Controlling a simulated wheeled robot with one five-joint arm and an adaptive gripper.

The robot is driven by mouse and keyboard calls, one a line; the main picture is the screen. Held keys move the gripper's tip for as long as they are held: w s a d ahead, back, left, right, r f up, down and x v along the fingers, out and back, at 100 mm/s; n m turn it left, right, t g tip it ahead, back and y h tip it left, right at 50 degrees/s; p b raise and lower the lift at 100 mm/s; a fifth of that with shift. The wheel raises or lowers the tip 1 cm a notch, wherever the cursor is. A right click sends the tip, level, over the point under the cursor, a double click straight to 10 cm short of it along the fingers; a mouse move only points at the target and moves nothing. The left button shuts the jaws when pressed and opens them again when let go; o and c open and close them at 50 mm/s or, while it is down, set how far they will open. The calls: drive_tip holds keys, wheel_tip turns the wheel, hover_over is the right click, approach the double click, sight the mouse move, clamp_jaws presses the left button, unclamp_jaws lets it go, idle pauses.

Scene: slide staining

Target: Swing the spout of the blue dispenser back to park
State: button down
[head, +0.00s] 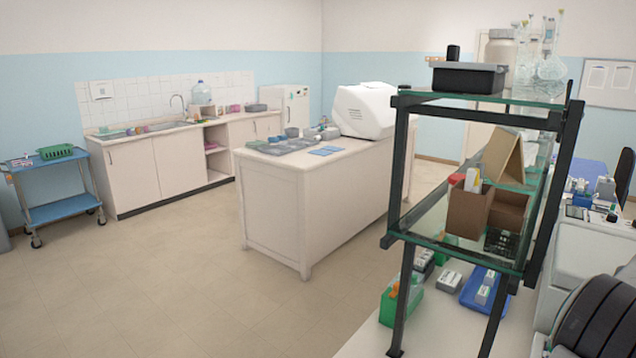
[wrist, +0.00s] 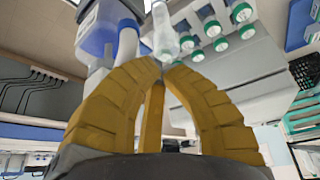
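In the wrist view, a blue and white body that looks like the blue dispenser (wrist: 98,30) stands at the upper left, cut off by the frame edge. A pale translucent tapered piece (wrist: 165,32), possibly its spout, points at my fingertips. My gripper (wrist: 161,68) has yellow ridged fingers whose tips come together just below this piece. The tips look closed, with only a thin gap. I cannot tell whether they touch the piece, and nothing is clearly held between them. I cannot make out the dispenser or my gripper in the head view.
Several green-capped containers (wrist: 220,30) stand close, right of the fingertips. In the head view, a black-framed glass shelf (head: 455,258) stands over a bench with a green box (head: 392,310) and a blue tray (head: 478,305).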

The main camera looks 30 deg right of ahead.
drive_tip(key=shift+s+a, duration=0.15)
drive_tip(key=shift+a, duration=0.3)
drive_tip(key=shift+s+a+b, duration=0.6)
drive_tip(key=shift+a+b, duration=0.15)
drive_tip(key=shift+a, duration=0.15)
drive_tip(key=shift+s+a, duration=0.2)
drive_tip(key=shift+a, duration=0.05)
drive_tip(key=shift+s+a, duration=0.55)
drive_tip(key=shift+s, duration=0.1)
drive_tip(key=shift+w, duration=0.1)
